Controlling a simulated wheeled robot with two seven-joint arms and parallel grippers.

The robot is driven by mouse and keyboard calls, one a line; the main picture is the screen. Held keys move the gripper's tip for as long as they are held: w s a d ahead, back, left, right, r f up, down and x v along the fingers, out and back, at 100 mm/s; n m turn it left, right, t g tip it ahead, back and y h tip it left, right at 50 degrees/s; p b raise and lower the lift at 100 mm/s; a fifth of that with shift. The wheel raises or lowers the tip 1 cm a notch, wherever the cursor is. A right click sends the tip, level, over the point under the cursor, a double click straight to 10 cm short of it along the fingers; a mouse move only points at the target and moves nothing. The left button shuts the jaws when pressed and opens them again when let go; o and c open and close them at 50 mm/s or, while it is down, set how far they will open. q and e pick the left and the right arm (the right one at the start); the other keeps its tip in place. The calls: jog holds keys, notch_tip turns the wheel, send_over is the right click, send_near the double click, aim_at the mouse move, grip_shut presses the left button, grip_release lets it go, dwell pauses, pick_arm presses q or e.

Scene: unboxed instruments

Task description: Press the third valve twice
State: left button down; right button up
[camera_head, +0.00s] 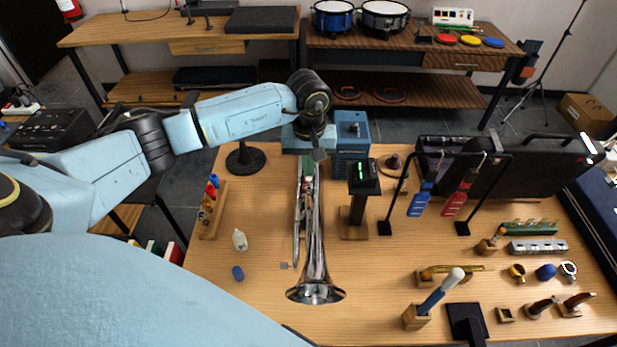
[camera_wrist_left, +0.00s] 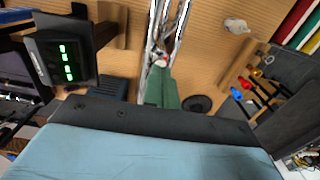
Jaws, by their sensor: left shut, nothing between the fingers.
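A silver trumpet (camera_head: 315,250) lies lengthwise on the table, its flared bell toward the front edge. Its tubing and valve section show in the wrist view (camera_wrist_left: 165,30), with a small red-and-white part (camera_wrist_left: 162,62) beside a green piece (camera_wrist_left: 165,88). I cannot tell the individual valves apart. My left gripper (camera_head: 319,154) is shut and empty, pointing down over the far end of the trumpet. It hides part of that end, and contact cannot be made out. My right gripper is not in view.
A stand with a green-lit display (camera_head: 364,177) is close right of the trumpet. A black frame (camera_head: 450,156) holds blue and red tags. A wooden rack (camera_head: 213,210), white bottle (camera_head: 240,240) and blue cap (camera_head: 237,273) are left.

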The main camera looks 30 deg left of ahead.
aim_at(309, 179)
pick_arm(q)
jog(key=shift+f, duration=0.15)
dwell(0.4)
jog(key=shift+f+b, duration=1.45)
jog(key=shift+b, duration=0.15)
jog(key=shift+r+p, duration=1.9)
jog(key=shift+r, duration=1.7)
